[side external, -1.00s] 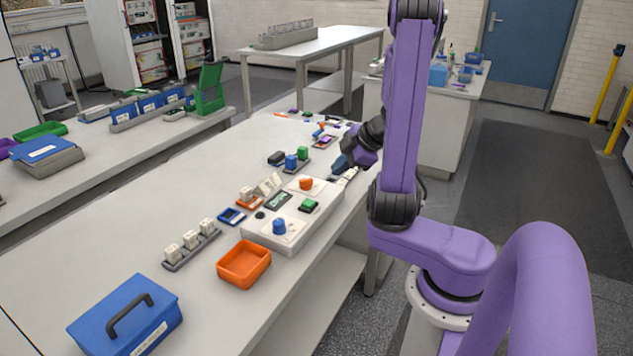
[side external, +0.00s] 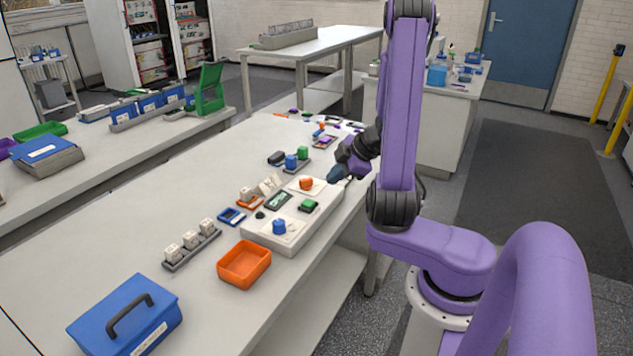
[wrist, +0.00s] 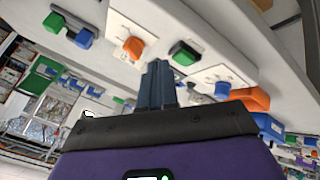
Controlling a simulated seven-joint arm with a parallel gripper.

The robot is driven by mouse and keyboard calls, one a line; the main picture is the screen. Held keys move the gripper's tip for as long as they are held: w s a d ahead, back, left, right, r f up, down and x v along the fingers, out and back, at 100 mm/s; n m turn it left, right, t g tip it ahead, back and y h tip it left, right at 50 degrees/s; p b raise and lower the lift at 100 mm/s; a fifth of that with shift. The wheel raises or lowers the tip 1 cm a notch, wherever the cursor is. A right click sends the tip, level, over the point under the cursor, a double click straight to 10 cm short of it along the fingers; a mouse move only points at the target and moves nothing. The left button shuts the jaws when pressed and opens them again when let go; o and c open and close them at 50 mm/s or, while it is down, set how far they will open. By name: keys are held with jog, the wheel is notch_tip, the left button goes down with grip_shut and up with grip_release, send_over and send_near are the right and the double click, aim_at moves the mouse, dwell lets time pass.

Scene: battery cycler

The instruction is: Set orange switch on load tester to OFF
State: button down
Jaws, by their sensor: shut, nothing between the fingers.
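The load tester (side external: 262,236) is a pale box on the bench. Its orange switch (side external: 306,184) sits on a white plate at the far end of its top. In the wrist view the orange switch (wrist: 133,47) is up and left of my fingertips. A green switch (side external: 308,205) and a blue knob (side external: 279,227) are on the same top. My gripper (side external: 335,176) is just right of the orange switch, apart from it. In the wrist view my gripper's fingers (wrist: 158,70) are together and empty. The orange switch's setting is too small to read.
An orange bin (side external: 244,277) stands in front of the tester. A rack of white blocks (side external: 191,250) is to its left, and a blue toolbox (side external: 125,318) is nearer. Blue and green blocks (side external: 297,157) stand behind the tester. The bench's left part is clear.

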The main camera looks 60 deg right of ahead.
aim_at(306, 182)
jog(key=x, duration=0.6)
jog(key=shift+w+f, duration=0.15)
jog(key=shift+f, duration=0.1)
jog(key=shift+w+d, duration=0.95)
jog(key=shift+w, duration=0.2)
jog(key=shift+w+d, duration=0.35)
jog(key=shift+w, duration=0.1)
jog(key=shift+d+n+y, duration=0.25)
jog(key=shift+n+y, duration=0.75)
jog(key=shift+n, duration=0.5)
